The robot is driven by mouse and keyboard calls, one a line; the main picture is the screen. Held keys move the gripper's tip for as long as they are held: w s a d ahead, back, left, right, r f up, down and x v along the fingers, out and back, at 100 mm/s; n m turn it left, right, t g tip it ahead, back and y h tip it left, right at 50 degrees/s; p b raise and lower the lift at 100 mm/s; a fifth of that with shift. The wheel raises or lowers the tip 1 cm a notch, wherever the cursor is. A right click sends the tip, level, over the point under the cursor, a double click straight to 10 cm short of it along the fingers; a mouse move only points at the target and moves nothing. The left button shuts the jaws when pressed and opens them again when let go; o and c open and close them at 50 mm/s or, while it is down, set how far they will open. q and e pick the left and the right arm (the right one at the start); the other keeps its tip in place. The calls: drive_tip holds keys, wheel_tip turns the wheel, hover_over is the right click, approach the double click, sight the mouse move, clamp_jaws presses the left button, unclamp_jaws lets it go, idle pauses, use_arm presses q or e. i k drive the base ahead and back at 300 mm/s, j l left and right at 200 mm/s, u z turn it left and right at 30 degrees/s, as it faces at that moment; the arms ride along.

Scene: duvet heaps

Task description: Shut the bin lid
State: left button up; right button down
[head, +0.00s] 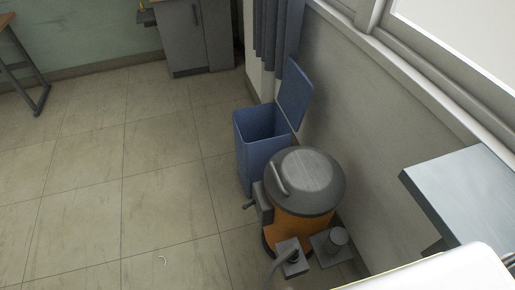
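A blue bin (262,143) stands on the floor near the right-hand wall, beside a grey-blue curtain. Its blue lid (295,94) is open and stands up, leaning slightly back toward the wall from the bin's right rim. The bin's dark opening is visible, but its contents cannot be made out. The lower front of the bin is partly hidden by an orange and grey drum-shaped machine. Neither of my grippers is in view.
The orange machine with a domed grey top (313,181) stands close in front of the bin. A grey-blue tabletop (462,193) juts out at right. A grey cabinet (190,38) stands at the back. The tiled floor (150,160) left of the bin is clear.

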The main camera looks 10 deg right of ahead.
sight(296, 89)
drive_tip(key=i+j+u, duration=0.15)
drive_tip(key=u, duration=0.3)
drive_tip(key=i+j+u, duration=0.15)
drive_tip(key=u, duration=0.3)
drive_tip(key=i+u, duration=0.15)
drive_tip(key=u, duration=0.3)
drive_tip(key=i+l+z, duration=0.2)
drive_tip(key=i+z, duration=0.15)
drive_tip(key=i, duration=0.45)
drive_tip(key=i+z, duration=0.35)
drive_tip(key=i, duration=0.45)
drive_tip(key=i+j+z, duration=0.2)
drive_tip(key=i+z, duration=0.15)
drive_tip(key=i, duration=0.4)
drive_tip(key=i+z, duration=0.25)
drive_tip(key=i, duration=0.3)
drive_tip(key=i+z, duration=0.25)
drive_tip(key=i, duration=0.3)
drive_tip(key=i+j+z, duration=0.15)
drive_tip(key=i+z, duration=0.15)
drive_tip(key=i, duration=0.25)
drive_tip(key=i+j+z, duration=0.25)
drive_tip(key=i, duration=0.25)
drive_tip(key=i+l+z, duration=0.15)
drive_tip(key=i+z, duration=0.75)
drive_tip(key=i+j+z, duration=0.15)
drive_tip(key=i+z, duration=0.25)
drive_tip(key=i, duration=0.1)
